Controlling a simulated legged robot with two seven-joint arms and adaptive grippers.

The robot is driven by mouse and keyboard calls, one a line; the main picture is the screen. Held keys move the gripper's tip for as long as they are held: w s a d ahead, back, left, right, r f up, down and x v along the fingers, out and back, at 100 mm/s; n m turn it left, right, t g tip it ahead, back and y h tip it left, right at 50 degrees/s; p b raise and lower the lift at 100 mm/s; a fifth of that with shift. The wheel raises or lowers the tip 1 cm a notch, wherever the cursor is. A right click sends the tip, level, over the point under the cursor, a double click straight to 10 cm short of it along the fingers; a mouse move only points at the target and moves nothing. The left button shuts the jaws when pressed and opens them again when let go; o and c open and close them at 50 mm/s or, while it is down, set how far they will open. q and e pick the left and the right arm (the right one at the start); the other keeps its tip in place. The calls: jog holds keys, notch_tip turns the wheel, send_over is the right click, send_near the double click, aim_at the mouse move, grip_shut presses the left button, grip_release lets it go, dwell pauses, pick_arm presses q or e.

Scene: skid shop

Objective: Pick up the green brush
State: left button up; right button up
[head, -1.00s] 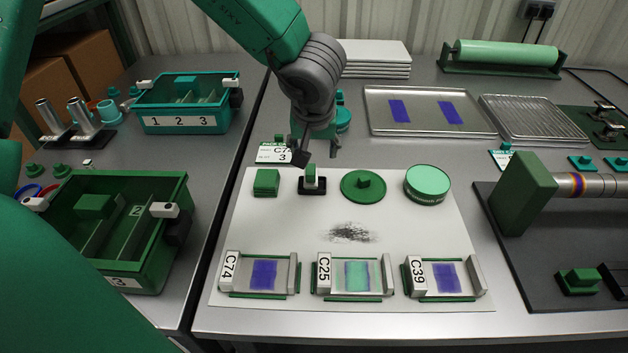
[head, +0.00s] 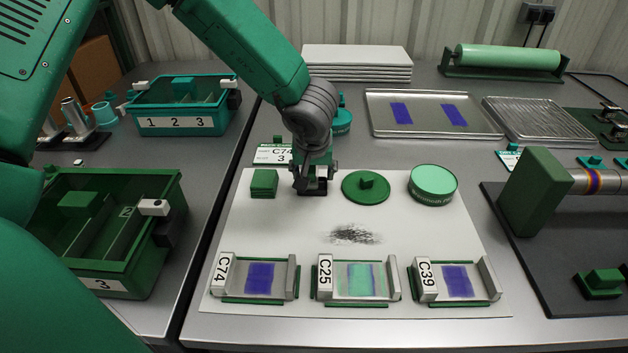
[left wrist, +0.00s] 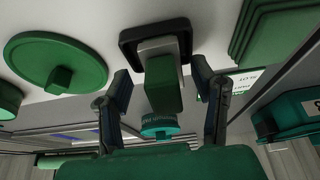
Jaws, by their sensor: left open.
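The green brush (left wrist: 164,88) has a green handle, a pale grey collar and a dark base. It stands upright on the white sheet (head: 270,222). In the head view my left gripper (head: 314,181) is right over it and hides most of it; the dark base (head: 312,192) shows below the fingers. In the left wrist view the fingers of my left gripper (left wrist: 160,78) are open, one on each side of the handle, with a gap visible on both sides. My right gripper is in neither view.
Green square pads (head: 264,183) lie left of the brush. A round green lid with a knob (head: 365,187) and a round green tin (head: 433,184) stand to its right. A dark smudge (head: 355,234) and framed samples C74, C25 (head: 360,281) and C39 are nearer the front edge.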

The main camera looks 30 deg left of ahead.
pick_arm(q)
jog(key=shift+a+f, duration=0.1)
jog(key=shift+a, duration=0.5)
grip_shut()
jog(key=shift+d, duration=0.35)
jog(key=shift+d+r, duration=0.1)
jog(key=shift+r, duration=0.15)
jog(key=r+p, duration=0.1)
jog(key=r, duration=0.2)
jog(key=r+p, duration=0.3)
jog(key=r, duration=0.2)
jog(key=shift+a+r, duration=0.25)
jog(key=shift+r, duration=0.1)
jog(key=shift+r+p, duration=0.4)
jog(key=shift+r, duration=0.1)
jog(key=c, duration=0.7)
grip_release()
jog(key=shift+d, duration=0.1)
jog(key=c, duration=0.5)
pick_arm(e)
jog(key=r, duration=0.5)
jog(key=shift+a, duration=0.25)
